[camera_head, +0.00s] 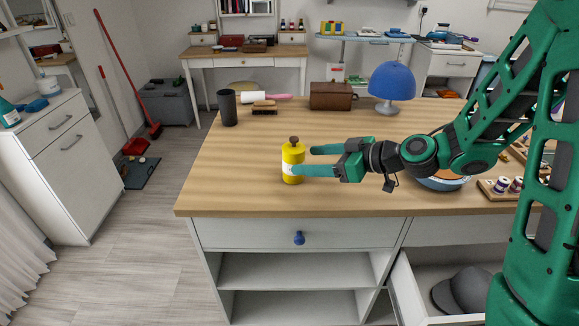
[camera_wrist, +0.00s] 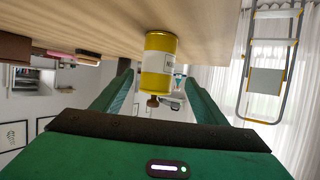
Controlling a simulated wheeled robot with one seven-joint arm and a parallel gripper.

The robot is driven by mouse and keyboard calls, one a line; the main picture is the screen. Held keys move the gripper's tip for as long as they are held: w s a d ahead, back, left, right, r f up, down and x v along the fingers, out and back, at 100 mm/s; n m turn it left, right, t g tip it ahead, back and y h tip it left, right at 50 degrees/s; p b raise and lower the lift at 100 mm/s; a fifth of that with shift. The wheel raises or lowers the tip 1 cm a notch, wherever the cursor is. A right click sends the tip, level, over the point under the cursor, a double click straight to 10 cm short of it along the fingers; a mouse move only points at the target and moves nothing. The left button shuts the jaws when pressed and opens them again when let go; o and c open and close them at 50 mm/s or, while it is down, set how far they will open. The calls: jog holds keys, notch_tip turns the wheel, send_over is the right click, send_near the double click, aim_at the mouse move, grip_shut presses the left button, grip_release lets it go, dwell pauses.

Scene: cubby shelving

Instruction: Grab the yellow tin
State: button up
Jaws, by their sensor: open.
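The yellow tin (camera_head: 293,166) stands upright near the front left of the wooden counter top. It has a white label and a brown knob on top. My gripper (camera_head: 308,160) is open and level with the tin, reaching in from the right. In the head view the near finger overlaps the tin's right side. In the wrist view the tin (camera_wrist: 158,62) appears upside down, ahead and between the two green fingers of my gripper (camera_wrist: 160,88). I cannot tell whether either finger touches it.
A black cup (camera_head: 228,108), a brush (camera_head: 264,107), a brown box (camera_head: 331,96) and a blue lamp (camera_head: 391,84) stand farther back on the counter. A drawer (camera_head: 420,300) below right is open with a dark cap (camera_head: 466,291) in it. The counter left of the tin is clear.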

aim_at(302, 160)
jog(key=x, duration=0.4)
jog(key=shift+w+a, duration=0.2)
jog(key=shift+a, duration=0.1)
jog(key=shift+w+x, duration=0.25)
jog(key=shift+x, duration=2.65)
jog(key=shift+d, duration=0.2)
jog(key=c, duration=1.1)
